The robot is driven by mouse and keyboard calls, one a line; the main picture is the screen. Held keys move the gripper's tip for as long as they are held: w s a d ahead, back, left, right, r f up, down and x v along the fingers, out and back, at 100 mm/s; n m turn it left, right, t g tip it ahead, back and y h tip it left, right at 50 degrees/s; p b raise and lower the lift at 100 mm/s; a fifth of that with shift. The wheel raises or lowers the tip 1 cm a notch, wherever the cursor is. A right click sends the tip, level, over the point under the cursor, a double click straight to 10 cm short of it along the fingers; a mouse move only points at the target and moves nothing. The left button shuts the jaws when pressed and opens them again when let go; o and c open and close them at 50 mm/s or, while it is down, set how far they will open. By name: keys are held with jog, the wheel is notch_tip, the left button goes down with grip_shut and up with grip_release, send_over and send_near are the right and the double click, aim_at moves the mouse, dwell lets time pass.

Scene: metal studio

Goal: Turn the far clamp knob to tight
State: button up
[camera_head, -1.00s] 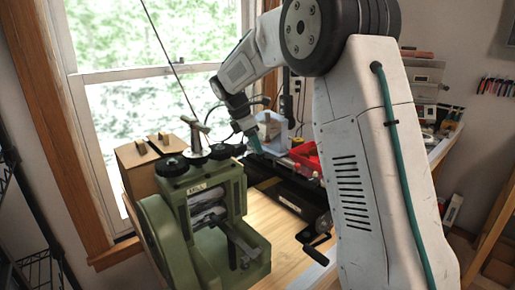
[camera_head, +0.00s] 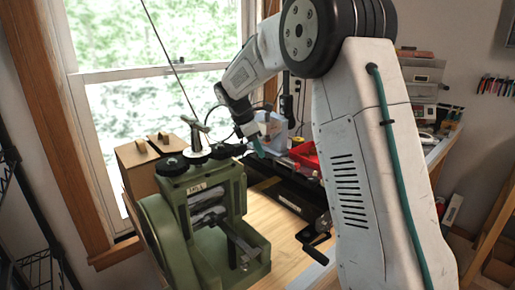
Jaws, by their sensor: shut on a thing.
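My gripper (camera_head: 258,147) points down at the far end of a long black bench machine (camera_head: 287,196), just right of the green rolling mill. Its teal fingertips are close together, shut on the far clamp knob. The knob itself is too small and too covered by the fingers to make out, so its turn position cannot be told. A crank handle (camera_head: 315,232) shows at the near end of the black machine.
The green mill (camera_head: 203,205), with black knobs on top, stands close on the left. A red tray (camera_head: 304,155) lies behind the black machine. Brown wooden boxes (camera_head: 142,160) stand by the window. Bare wooden bench top (camera_head: 285,246) shows between mill and crank.

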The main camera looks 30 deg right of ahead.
jog(key=m+g, duration=0.1)
jog(key=m, duration=0.1)
jog(key=m+y, duration=0.1)
jog(key=m, duration=0.2)
jog(key=shift+w+d+g, duration=0.15)
jog(key=shift+w+g, duration=0.05)
jog(key=shift+g, duration=0.2)
jog(key=m+y, duration=0.1)
jog(key=m, duration=0.2)
jog(key=m+g, duration=0.1)
jog(key=m, duration=0.2)
jog(key=shift+w+d+m+y, duration=0.2)
jog(key=shift+m+y, duration=0.1)
jog(key=shift+y, duration=0.1)
jog(key=m+y, duration=0.1)
jog(key=m, duration=0.1)
jog(key=m+y, duration=0.1)
jog(key=m, duration=0.2)
jog(key=shift+d+g, duration=0.2)
jog(key=shift+g, duration=0.1)
jog(key=m+y, duration=0.1)
jog(key=m, duration=0.1)
jog(key=m+y, duration=0.1)
jog(key=m, duration=0.2)
jog(key=shift+s+d, duration=0.1)
jog(key=shift+d, duration=0.05)
jog(key=shift+m+t, duration=0.3)
jog(key=shift+t, duration=0.1)
jog(key=shift+r, duration=0.1)
